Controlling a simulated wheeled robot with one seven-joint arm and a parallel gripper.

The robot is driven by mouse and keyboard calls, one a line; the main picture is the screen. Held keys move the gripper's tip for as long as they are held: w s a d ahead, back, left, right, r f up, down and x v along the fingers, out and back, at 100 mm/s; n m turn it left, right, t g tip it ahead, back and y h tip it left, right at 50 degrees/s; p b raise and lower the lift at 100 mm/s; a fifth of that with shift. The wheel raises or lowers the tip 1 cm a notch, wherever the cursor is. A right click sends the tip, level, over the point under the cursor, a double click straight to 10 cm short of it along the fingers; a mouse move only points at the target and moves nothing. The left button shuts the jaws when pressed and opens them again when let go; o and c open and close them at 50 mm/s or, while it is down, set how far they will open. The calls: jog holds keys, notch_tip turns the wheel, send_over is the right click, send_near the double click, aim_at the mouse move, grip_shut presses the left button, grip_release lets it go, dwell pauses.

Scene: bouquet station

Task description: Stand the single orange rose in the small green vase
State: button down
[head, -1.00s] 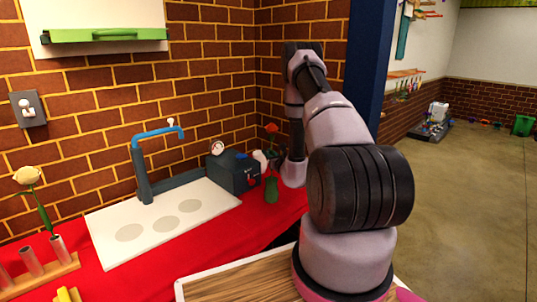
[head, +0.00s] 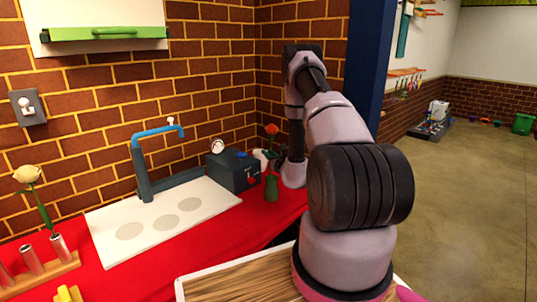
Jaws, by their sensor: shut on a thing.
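The orange rose (head: 271,130) stands upright, bloom on top, above the small green vase (head: 271,189) on the red counter. Its stem runs down toward the vase mouth. It is too small to tell how far the stem is inside. My gripper (head: 279,159) is at the stem, just above the vase, reaching in from the right. It is shut on the rose. The fingertips are small and dark here and hard to make out.
A dark box (head: 233,170) with a blue and a red knob stands left of the vase. A white object (head: 263,158) is close behind the rose. A yellow rose (head: 28,174) stands in a tube rack (head: 57,269).

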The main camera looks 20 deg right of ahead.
jog(key=c, duration=0.7)
grip_release()
